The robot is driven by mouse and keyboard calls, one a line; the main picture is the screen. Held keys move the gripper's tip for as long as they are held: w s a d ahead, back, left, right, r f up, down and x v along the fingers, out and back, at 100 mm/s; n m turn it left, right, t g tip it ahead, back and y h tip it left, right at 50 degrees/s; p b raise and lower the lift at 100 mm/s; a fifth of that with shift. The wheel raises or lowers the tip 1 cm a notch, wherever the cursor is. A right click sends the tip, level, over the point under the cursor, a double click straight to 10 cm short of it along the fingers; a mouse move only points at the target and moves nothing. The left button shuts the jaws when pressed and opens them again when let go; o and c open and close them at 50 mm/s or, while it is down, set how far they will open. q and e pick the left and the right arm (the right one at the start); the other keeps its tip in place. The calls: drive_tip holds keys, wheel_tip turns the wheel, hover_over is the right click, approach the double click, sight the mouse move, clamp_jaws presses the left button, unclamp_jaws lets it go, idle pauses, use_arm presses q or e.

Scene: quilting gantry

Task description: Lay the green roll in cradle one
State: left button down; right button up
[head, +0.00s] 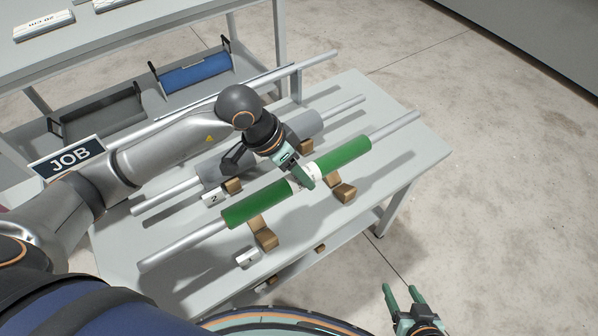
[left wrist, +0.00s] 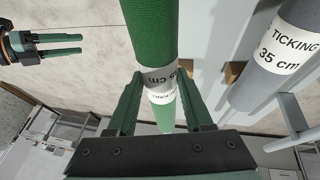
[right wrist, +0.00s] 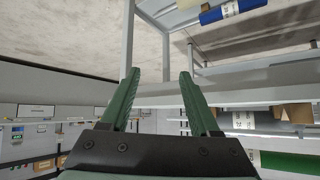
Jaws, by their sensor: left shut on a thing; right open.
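The green roll (head: 342,157), with a white label band at its middle, lies on a long metal bar near the table's front edge. My left gripper (head: 306,182) is shut on its labelled middle; in the left wrist view the roll passes between the fingers (left wrist: 162,85). Two brown wooden cradle blocks (head: 264,236) (head: 343,190) are directly under the roll, behind a small white number tag (head: 248,259) too small to read surely. I cannot tell whether the roll touches the blocks. My right gripper (head: 402,292) is open and empty, off the table's front right.
A grey roll (head: 212,170) lies in the cradle behind, tagged 2 (head: 212,198). Another bare bar (head: 305,65) runs further back. The floor on the right is clear.

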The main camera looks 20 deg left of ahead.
use_arm(q)
drive_tip(key=shift+f+b, duration=0.1)
drive_tip(key=shift+b, duration=0.6)
drive_tip(key=shift+f+b, duration=0.65)
drive_tip(key=shift+b, duration=0.05)
drive_tip(key=shift+f+b, duration=0.3)
drive_tip(key=shift+b, duration=0.1)
drive_tip(key=shift+f+b, duration=0.85)
drive_tip(key=shift+b, duration=0.15)
wheel_tip(320, 180, down, 3)
drive_tip(key=b, duration=0.3)
drive_tip(key=shift+r, duration=0.1)
drive_tip(key=shift+f+b, duration=0.6)
drive_tip(key=shift+b, duration=0.3)
use_arm(e)
wheel_tip(320, 180, down, 8)
use_arm(q)
drive_tip(key=shift+r, duration=0.2)
drive_tip(key=shift+f, duration=0.35)
drive_tip(key=shift+f+b, duration=0.55)
drive_tip(key=shift+b, duration=0.35)
drive_tip(key=shift+f, duration=0.15)
use_arm(e)
drive_tip(key=w+r+n+t+y, duration=0.1)
drive_tip(key=w+r+t, duration=0.4)
drive_tip(key=r, duration=0.7)
drive_tip(key=shift+w+r+n+t, duration=0.3)
drive_tip(key=shift+w+t, duration=0.1)
drive_tip(key=shift+w, duration=0.6)
